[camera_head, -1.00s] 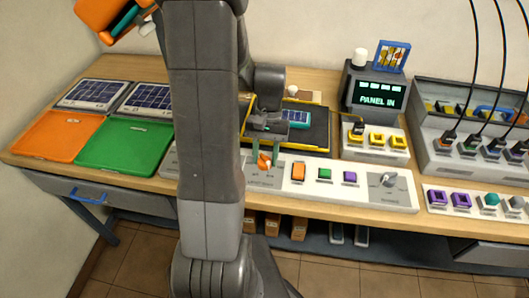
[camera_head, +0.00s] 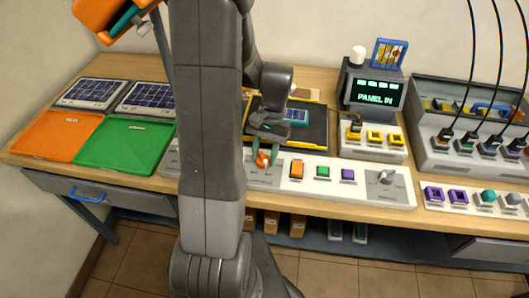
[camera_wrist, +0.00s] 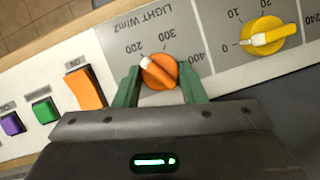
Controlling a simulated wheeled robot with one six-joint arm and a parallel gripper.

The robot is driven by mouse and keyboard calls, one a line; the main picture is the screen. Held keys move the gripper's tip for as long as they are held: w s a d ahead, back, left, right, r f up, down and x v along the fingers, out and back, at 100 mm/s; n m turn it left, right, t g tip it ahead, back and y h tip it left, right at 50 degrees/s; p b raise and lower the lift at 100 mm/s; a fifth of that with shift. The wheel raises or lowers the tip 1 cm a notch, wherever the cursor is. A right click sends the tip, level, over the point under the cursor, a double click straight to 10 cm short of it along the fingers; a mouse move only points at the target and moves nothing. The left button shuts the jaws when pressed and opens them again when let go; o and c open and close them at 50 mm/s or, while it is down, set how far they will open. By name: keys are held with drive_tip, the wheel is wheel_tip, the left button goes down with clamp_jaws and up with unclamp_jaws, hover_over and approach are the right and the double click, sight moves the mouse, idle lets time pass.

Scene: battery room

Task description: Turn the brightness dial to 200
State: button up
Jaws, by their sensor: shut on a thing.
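The marks 300 and 400 lie to the right of 200. My gripper (camera_wrist: 160,88) has its two green fingers on either side of the dial and is shut on it. In the head view my gripper (camera_head: 262,156) is over the panel, and the orange dial (camera_head: 263,160) shows only partly between the fingers.
A yellow dial (camera_wrist: 264,36) with a white pointer sits close to the right in the wrist view. Orange (camera_wrist: 84,89), green (camera_wrist: 44,110) and purple (camera_wrist: 11,123) buttons are at left. A grey knob (camera_head: 386,178) sits farther along the panel.

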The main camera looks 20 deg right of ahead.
drive_tip(key=o, duration=1)
drive_tip(key=v, duration=1.4)
drive_tip(key=shift+f, duration=0.15)
drive_tip(key=x, duration=1.3)
drive_tip(key=shift+s+a+f, duration=0.15)
drive_tip(key=shift+f, duration=0.2)
drive_tip(key=shift+r, duration=0.1)
